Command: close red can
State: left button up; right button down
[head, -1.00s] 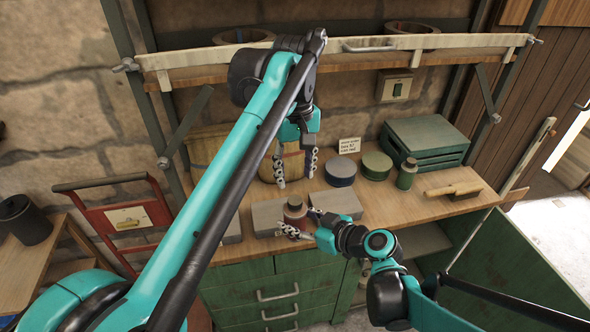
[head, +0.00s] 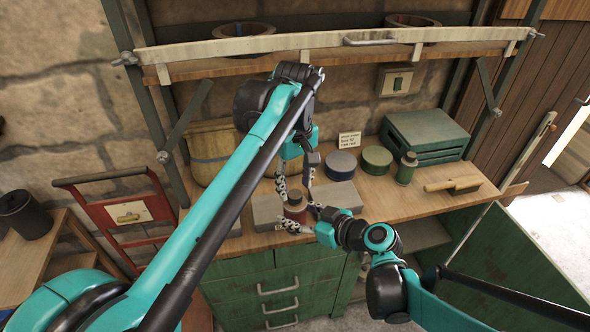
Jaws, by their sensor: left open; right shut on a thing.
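The small reddish-brown can (head: 295,207) stands on the wooden workbench between two grey blocks. My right gripper (head: 300,217) comes in from the front right and is shut on the can's side, low down. My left gripper (head: 295,182) points down from above, open, with one finger on each side over the can's top. The fingers and their shadow partly cover the can's top, so I cannot tell the state of its lid.
Grey blocks (head: 267,209) flank the can. Blue (head: 341,164) and green (head: 376,159) round tins, a green can (head: 406,170), a brush (head: 455,185) and a green crate (head: 425,136) stand to the right. A wooden bucket (head: 212,152) is behind left. A shelf overhangs the back.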

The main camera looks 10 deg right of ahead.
pick_arm(q)
jog(key=shift+f, duration=1.15)
grip_shut()
jog(key=m, duration=1)
jog(key=shift+m, duration=0.3)
jog(key=m, duration=0.4)
jog(key=shift+o, duration=0.2)
grip_release()
jog(key=shift+r, duration=0.1)
